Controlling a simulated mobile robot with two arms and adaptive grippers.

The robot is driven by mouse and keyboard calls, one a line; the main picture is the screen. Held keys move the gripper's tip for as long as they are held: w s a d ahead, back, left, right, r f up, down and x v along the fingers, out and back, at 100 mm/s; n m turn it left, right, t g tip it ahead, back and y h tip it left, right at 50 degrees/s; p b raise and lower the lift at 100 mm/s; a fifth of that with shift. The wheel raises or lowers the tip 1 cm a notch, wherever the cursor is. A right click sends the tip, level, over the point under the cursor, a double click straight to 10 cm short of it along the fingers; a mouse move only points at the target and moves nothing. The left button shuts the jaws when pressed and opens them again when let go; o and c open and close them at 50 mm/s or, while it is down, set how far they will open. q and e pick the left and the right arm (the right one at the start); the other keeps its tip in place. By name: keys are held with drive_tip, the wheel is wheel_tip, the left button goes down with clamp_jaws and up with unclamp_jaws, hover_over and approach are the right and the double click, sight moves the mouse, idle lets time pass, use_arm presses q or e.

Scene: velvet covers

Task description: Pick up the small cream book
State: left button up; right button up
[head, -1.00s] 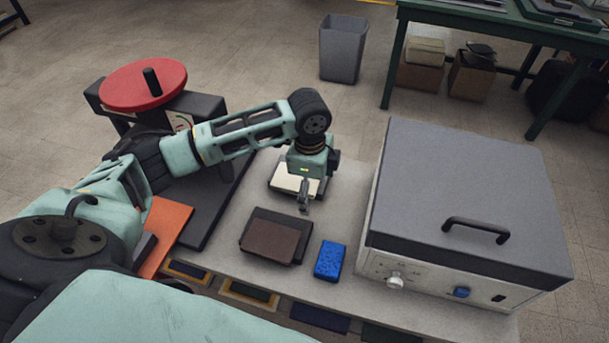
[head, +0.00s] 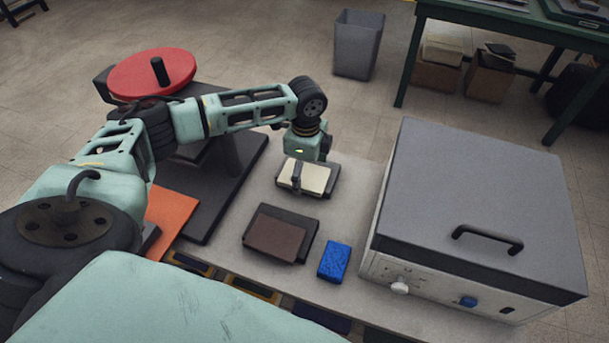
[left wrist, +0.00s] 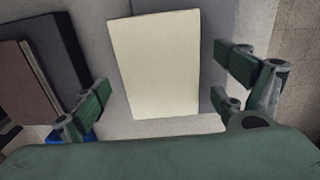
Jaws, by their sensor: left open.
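The small cream book (head: 317,179) lies flat at the back of the grey worktop, on a larger grey-to-dark flat piece whose edge shows around it. In the left wrist view the cream book (left wrist: 155,65) is pale and blank, slightly tilted, and fills the upper middle. My left gripper (head: 299,176) is open above the book, pointing down; one dark finger shows in front of the cover. In the left wrist view its fingers (left wrist: 165,84) stand on either side of the book, with gaps on both sides. It holds nothing. My right gripper is out of view.
A brown book on a darker one (head: 278,238) and a blue block (head: 334,261) lie nearer the front. A big grey lidded box (head: 480,210) stands to the right. A red-topped device (head: 150,76) and an orange pad (head: 171,216) are to the left.

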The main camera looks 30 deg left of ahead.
use_arm(q)
drive_tip(key=shift+c, duration=0.5)
drive_tip(key=c, duration=1.2)
drive_tip(key=shift+r, duration=0.1)
